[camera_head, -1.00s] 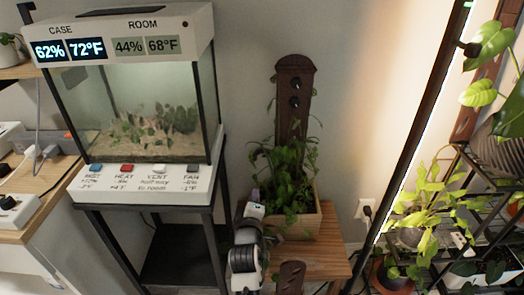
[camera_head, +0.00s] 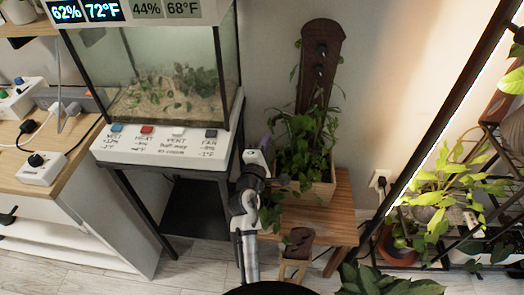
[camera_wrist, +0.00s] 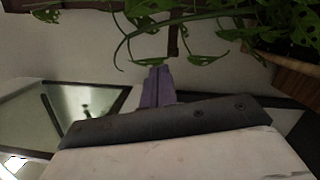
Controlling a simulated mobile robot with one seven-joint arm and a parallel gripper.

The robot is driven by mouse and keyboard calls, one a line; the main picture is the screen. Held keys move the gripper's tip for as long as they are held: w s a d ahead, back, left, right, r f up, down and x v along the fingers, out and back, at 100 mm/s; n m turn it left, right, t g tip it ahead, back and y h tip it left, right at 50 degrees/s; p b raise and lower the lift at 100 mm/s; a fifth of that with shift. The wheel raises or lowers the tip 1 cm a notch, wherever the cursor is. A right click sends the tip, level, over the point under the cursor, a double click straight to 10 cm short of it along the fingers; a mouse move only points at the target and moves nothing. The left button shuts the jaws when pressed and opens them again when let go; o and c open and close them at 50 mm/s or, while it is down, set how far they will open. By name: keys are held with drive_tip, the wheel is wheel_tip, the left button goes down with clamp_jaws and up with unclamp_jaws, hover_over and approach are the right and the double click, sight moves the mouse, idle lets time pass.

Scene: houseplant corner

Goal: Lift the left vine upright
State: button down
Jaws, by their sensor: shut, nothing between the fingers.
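A wooden planter box (camera_head: 320,193) holds a leafy green plant (camera_head: 308,135) in front of a dark wooden board (camera_head: 321,60) with round pegs. Vine stems trail at its left side, and some leaves (camera_head: 275,198) hang low over the box's front left; I cannot tell which stem is the left vine. My gripper (camera_head: 262,150) is at the left of the planter, close to the foliage. In the wrist view its purple fingers (camera_wrist: 157,85) are together and empty. A thin curved stem (camera_wrist: 121,45) with leaves passes just above and beyond the fingertips there.
The planter stands on a small wooden bench (camera_head: 345,205). A glass terrarium case (camera_head: 165,85) on a black stand is at the left. A tall dark frame and plant shelf (camera_head: 490,150) stand at the right. A wooden thing (camera_head: 298,245) is at the bench's front.

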drive_tip(key=w+d+p, duration=0.1)
drive_tip(key=w+d, duration=0.1)
drive_tip(key=w+d+r, duration=0.1)
drive_tip(key=w, duration=0.1)
drive_tip(key=shift+w+d+p, duration=0.3)
drive_tip(key=shift+d+p, duration=0.05)
drive_tip(key=shift+p, duration=0.05)
drive_tip(key=r+m+p, duration=0.1)
drive_tip(key=m+p, duration=0.2)
drive_tip(key=p, duration=0.2)
hover_over(290, 138)
drive_tip(key=s+d, duration=0.1)
drive_tip(key=s, duration=0.2)
drive_tip(key=shift+d+r+g, duration=0.1)
drive_tip(key=shift+d+g, duration=0.05)
drive_tip(key=shift+g, duration=0.15)
